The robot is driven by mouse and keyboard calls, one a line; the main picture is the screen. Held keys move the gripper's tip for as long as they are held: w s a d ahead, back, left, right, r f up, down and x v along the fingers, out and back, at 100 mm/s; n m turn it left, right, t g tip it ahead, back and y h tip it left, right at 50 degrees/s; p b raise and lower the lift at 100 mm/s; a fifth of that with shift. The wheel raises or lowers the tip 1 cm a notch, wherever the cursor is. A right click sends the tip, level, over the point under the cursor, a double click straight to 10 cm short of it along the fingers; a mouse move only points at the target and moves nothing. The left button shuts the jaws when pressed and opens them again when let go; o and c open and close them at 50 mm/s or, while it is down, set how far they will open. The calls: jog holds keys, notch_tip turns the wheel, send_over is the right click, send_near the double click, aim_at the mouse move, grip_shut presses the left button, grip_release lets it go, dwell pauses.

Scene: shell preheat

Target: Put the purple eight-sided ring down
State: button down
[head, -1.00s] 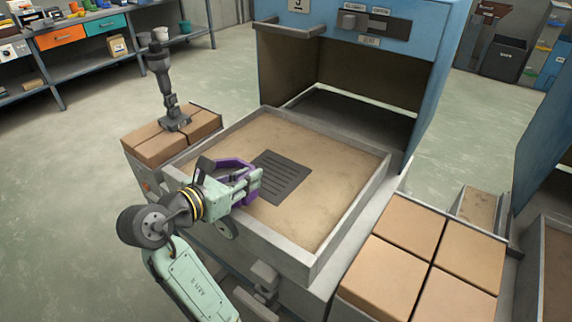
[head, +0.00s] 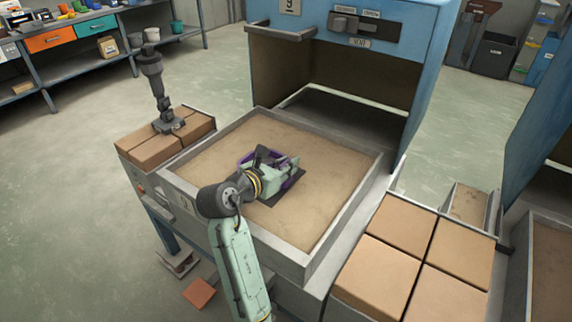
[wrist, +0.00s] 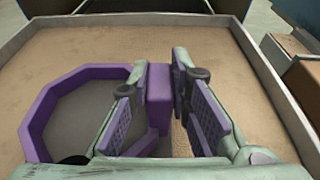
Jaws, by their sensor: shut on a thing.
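The purple eight-sided ring (wrist: 85,75) lies mostly left of my gripper (wrist: 160,72) in the wrist view, with its opening facing up. One wall of the ring stands between the two fingers, and my gripper is shut on it. In the head view my gripper (head: 280,172) is over the middle of the sandy tray and hides much of the ring (head: 247,158). The dark slotted plate (head: 291,196) shows only in part beneath them. I cannot tell whether the ring touches the tray's surface.
The tray has a raised grey rim (head: 345,210). A blue oven-like housing (head: 420,60) stands open behind it. Tan blocks (head: 400,225) stand to the right, and more blocks (head: 150,150) with an upright dark tool (head: 155,85) stand to the left. Bare sand surrounds the gripper.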

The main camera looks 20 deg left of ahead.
jog(key=shift+f, duration=0.2)
jog(key=c, duration=1.9)
grip_release()
jog(key=shift+f, duration=0.1)
jog(key=o, duration=0.4)
